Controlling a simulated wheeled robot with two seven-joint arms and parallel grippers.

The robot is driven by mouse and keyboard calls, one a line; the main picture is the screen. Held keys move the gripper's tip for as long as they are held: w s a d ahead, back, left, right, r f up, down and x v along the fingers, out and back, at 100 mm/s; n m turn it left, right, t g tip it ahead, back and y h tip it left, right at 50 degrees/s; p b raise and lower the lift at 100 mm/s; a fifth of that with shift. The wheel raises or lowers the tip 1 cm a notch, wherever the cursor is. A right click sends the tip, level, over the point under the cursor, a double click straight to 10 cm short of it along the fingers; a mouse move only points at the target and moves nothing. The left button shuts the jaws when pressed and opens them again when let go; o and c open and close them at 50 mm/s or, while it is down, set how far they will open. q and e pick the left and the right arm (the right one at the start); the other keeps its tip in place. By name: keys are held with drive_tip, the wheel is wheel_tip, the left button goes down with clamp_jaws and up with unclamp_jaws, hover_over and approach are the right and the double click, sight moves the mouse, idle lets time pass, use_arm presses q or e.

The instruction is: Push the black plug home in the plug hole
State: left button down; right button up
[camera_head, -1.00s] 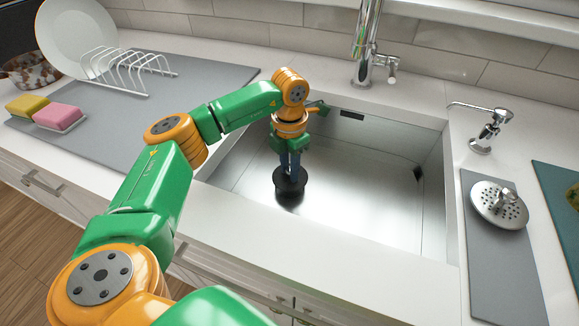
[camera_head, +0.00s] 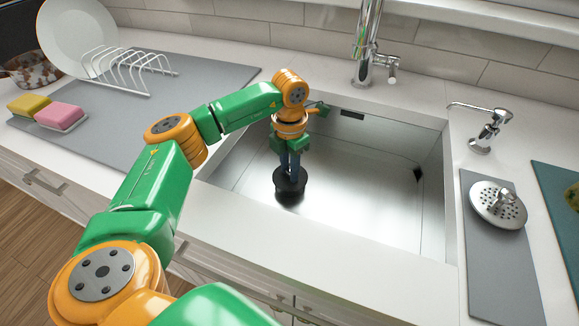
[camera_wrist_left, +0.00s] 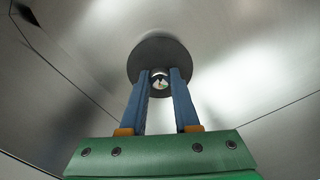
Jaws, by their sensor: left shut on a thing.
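The black plug (camera_head: 290,191) is low in the steel sink, toward its left part, and looks upright in the head view. My left gripper (camera_head: 289,172) points down from above with its blue fingers shut on the plug's top. In the left wrist view the plug (camera_wrist_left: 160,46) shows as a dark disc beyond the fingertips of my left gripper (camera_wrist_left: 161,78). A small shiny knob sits between these fingertips. The plug hole is hidden, so I cannot tell how deep the plug sits in it. My right gripper is not in view.
The sink (camera_head: 360,200) has clear floor to the right of the plug. The faucet (camera_head: 367,45) stands behind it. A grey mat with a round strainer (camera_head: 499,205) lies on the right. A dish rack (camera_head: 128,68) and sponges (camera_head: 58,115) are on the left.

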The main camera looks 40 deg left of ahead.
use_arm(q)
drive_tip(key=shift+f+b, duration=1.05)
drive_tip(key=shift+f, duration=0.65)
idle(1.0)
drive_tip(key=c, duration=0.6)
unclamp_jaws()
drive_tip(key=shift+o, duration=0.2)
wheel_tip(320, 180, up, 7)
drive_tip(key=shift+r, duration=0.1)
